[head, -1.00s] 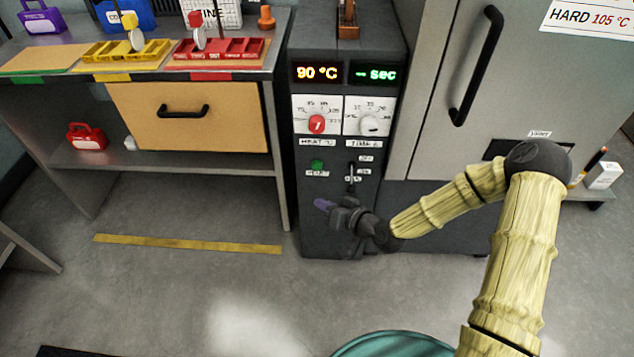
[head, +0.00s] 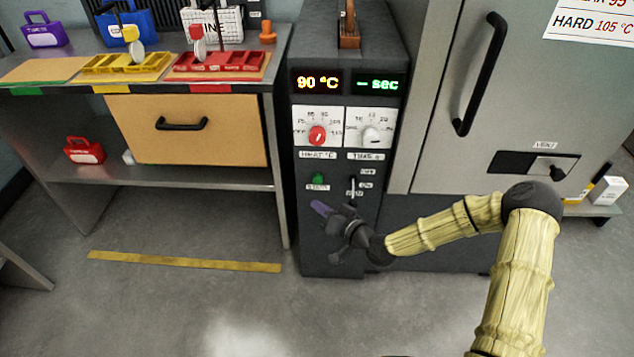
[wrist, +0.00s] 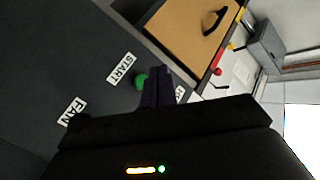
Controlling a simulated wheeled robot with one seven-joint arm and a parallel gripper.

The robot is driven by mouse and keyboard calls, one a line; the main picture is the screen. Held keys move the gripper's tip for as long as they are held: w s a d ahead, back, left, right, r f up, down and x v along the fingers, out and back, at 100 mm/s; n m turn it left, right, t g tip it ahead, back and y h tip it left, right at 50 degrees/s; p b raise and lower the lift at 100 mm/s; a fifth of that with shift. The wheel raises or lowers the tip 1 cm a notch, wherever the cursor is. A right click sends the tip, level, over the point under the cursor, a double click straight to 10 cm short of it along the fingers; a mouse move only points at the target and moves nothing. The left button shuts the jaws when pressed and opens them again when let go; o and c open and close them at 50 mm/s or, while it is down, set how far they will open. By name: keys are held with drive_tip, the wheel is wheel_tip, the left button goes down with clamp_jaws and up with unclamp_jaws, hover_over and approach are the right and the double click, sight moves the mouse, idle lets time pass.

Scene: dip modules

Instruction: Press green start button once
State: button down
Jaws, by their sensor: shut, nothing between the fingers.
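The green start button (head: 318,179) is on the dark front panel of the machine (head: 335,240), below the red heat dial. It also shows in the wrist view (wrist: 141,81), beside the START label (wrist: 121,69) and just left of my fingertips. My gripper (head: 318,206) is in front of the panel, a little below the button in the head view, with its fingers shut and empty. In the wrist view the shut fingers (wrist: 157,88) partly cover the area right of the button. I cannot tell how far the fingertips are from the panel.
A red dial (head: 317,135) and a white dial (head: 371,137) sit above the button. A fan switch (head: 353,188) is to its right. A workbench with an orange drawer (head: 185,130) stands to the left, and a grey cabinet (head: 430,120) to the right.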

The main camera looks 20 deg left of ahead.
sight(316, 181)
drive_tip(key=shift+w+a+b, duration=0.25)
drive_tip(key=shift+w+a, duration=0.05)
drive_tip(key=shift+w, duration=0.6)
drive_tip(key=shift+w+a+b, duration=0.25)
drive_tip(key=shift+w, duration=0.65)
drive_tip(key=shift+w+a+b, duration=0.25)
drive_tip(key=shift+w+a, duration=0.05)
drive_tip(key=shift+w, duration=0.6)
drive_tip(key=shift+w, duration=0.25)
drive_tip(key=shift+w+a, duration=0.1)
drive_tip(key=shift+w, duration=0.15)
drive_tip(key=shift+w+b, duration=0.3)
drive_tip(key=shift+b, duration=0.05)
drive_tip(key=shift+w+r, duration=0.1)
drive_tip(key=shift+w, duration=0.4)
idle(0.9)
drive_tip(key=shift+s, duration=0.1)
drive_tip(key=shift+s+d+f, duration=0.1)
drive_tip(key=shift+s+d, duration=0.05)
drive_tip(key=shift+s, duration=0.3)
drive_tip(key=shift+s+d+f, duration=0.1)
drive_tip(key=shift+s+d, duration=0.05)
drive_tip(key=shift+s, duration=0.3)
